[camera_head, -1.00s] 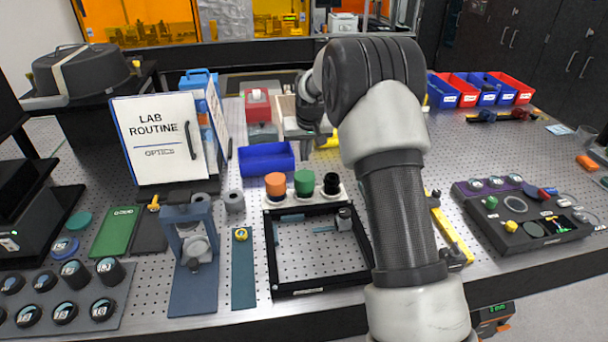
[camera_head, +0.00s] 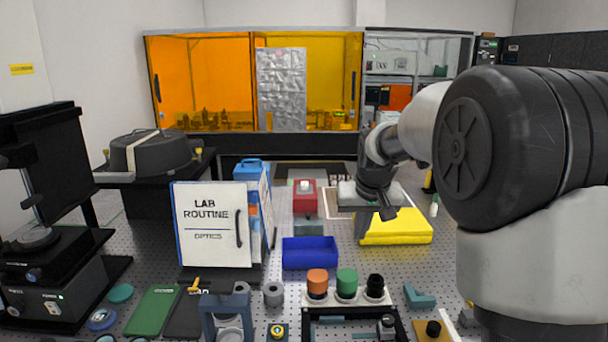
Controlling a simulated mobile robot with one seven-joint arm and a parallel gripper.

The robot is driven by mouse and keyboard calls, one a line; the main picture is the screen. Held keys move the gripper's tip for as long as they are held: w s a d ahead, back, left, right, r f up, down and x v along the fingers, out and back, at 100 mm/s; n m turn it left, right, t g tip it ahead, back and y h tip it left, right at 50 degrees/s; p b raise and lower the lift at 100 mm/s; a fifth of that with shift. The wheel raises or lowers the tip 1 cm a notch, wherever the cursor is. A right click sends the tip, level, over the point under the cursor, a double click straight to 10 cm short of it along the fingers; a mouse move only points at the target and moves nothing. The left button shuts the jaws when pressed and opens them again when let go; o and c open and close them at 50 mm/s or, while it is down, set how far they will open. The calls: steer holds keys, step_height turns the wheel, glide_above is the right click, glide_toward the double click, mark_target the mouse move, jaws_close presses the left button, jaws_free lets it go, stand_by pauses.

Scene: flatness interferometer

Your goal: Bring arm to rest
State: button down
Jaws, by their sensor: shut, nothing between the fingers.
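My arm (camera_head: 540,190) fills the right side of the head view, with a large black joint and white and grey links. It bends over at the top and reaches left and away over the table. My gripper (camera_head: 364,225) hangs from the dark wrist (camera_head: 377,165), pointing down. It is shut and empty, above the back-middle of the table, in line with the gap between the blue bin (camera_head: 309,252) and the yellow case (camera_head: 395,228). Its fingertips are small and dark, and their exact height is hard to tell.
A LAB ROUTINE binder (camera_head: 212,225) stands left of the blue bin. Orange (camera_head: 317,281), green (camera_head: 347,281) and black (camera_head: 375,284) knobs stand in front. A red box (camera_head: 305,197) is behind the bin. An orange-glazed enclosure (camera_head: 200,80) closes the back.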

steer(key=s+r, duration=0.4)
steer(key=s, duration=0.6)
steer(key=s+r, duration=0.3)
steer(key=s, duration=0.7)
steer(key=s+f, duration=0.3)
steer(key=s, duration=1)
steer(key=shift+s+t, duration=0.25)
steer(key=shift+t, duration=0.15)
